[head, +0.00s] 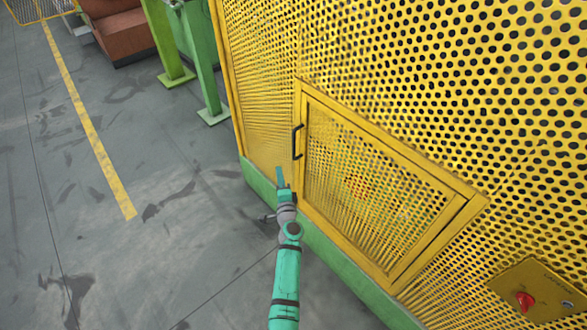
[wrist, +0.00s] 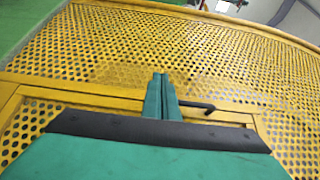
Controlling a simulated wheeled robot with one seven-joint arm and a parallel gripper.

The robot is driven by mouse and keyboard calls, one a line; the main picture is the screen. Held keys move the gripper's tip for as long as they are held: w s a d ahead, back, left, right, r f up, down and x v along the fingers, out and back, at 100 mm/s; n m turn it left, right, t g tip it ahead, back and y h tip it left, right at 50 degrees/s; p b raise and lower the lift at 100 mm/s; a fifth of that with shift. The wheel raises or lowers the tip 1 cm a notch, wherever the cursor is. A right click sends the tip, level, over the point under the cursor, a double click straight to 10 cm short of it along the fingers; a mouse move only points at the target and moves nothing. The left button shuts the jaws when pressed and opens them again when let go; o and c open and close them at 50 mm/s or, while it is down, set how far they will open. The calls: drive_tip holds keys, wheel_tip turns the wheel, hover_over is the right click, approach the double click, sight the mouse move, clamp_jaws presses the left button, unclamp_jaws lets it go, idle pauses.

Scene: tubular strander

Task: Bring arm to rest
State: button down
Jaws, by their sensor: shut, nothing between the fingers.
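My gripper (head: 280,176) is teal, at the end of my teal and grey arm, in the lower middle of the head view. Its fingers are together with nothing between them. It is in front of the yellow perforated guard, just left of and below the black handle (head: 297,142) of a small yellow mesh door (head: 375,195). In the wrist view the closed fingers (wrist: 161,88) point towards the perforated guard. The black handle (wrist: 195,107) shows just right of them. I cannot tell whether the fingers touch the guard. The door looks shut in its frame.
The yellow perforated guard (head: 430,60) fills the right side, on a green base (head: 340,262). A red knob (head: 524,299) on a yellow plate is at lower right. Green posts (head: 203,70) and a brown block (head: 122,38) stand farther back. Grey floor with a yellow line (head: 88,120) is open at left.

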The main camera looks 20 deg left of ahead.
drive_tip(key=shift+s+a, duration=0.15)
drive_tip(key=shift+s, duration=0.4)
drive_tip(key=shift+s+a, duration=0.15)
drive_tip(key=shift+s, duration=0.4)
